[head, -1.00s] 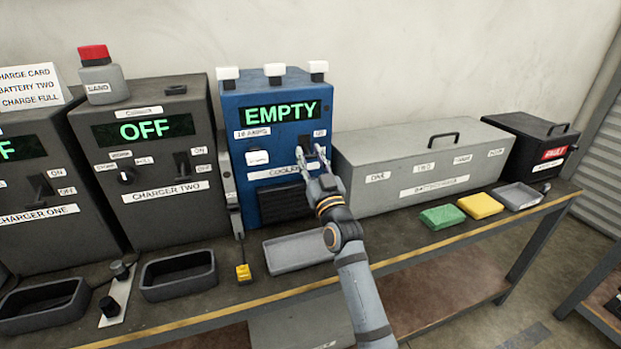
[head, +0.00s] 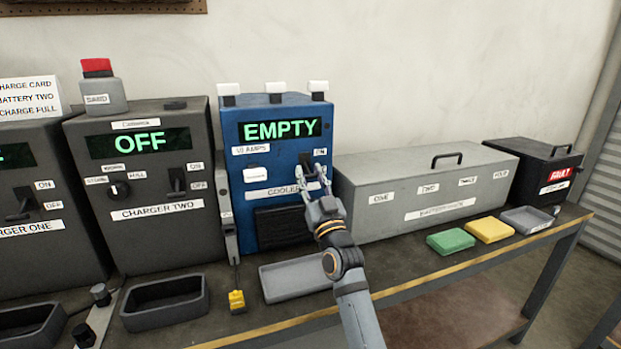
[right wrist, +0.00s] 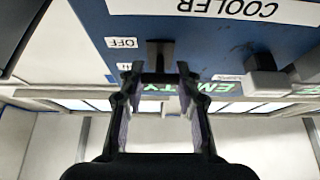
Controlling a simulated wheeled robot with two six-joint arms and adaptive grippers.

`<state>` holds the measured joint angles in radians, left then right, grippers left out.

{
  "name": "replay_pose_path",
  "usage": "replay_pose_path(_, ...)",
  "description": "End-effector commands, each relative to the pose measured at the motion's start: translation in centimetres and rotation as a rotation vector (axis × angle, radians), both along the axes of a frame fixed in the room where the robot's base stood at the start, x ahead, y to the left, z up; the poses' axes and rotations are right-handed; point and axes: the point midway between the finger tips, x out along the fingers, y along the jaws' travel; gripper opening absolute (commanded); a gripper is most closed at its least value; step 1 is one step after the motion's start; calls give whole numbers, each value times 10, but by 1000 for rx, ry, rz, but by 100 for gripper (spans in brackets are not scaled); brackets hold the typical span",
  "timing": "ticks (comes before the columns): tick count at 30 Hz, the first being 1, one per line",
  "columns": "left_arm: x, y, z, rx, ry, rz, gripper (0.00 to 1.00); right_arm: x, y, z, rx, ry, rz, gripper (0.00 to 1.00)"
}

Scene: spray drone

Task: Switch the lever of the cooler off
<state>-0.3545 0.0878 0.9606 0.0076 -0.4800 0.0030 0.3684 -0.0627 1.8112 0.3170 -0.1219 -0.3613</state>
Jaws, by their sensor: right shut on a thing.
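The blue cooler (head: 236,180) stands on the bench with a green EMPTY display (head: 282,129). My left gripper is out of view.
Charger two (head: 90,190) stands left of the cooler, showing OFF. A grey lidded battery box (head: 400,165) is close on the right.

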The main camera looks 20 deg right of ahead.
Motion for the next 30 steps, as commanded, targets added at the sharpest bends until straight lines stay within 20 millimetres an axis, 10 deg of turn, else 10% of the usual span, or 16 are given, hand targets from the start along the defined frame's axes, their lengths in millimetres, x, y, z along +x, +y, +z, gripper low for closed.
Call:
replay_pose_path(1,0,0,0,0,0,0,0,0,0,0,0,0,0,1)
replay_pose_path(2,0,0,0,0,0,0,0,0,0,0,0,0,0,35)
replay_pose_path(7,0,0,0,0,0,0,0,0,0,0,0,0,0,57)
replay_pose_path(18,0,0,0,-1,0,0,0,-6,0,-4,2,1,1,57)
replay_pose_path(30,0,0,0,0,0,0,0,-83,-3,-46,5,3,1,57)
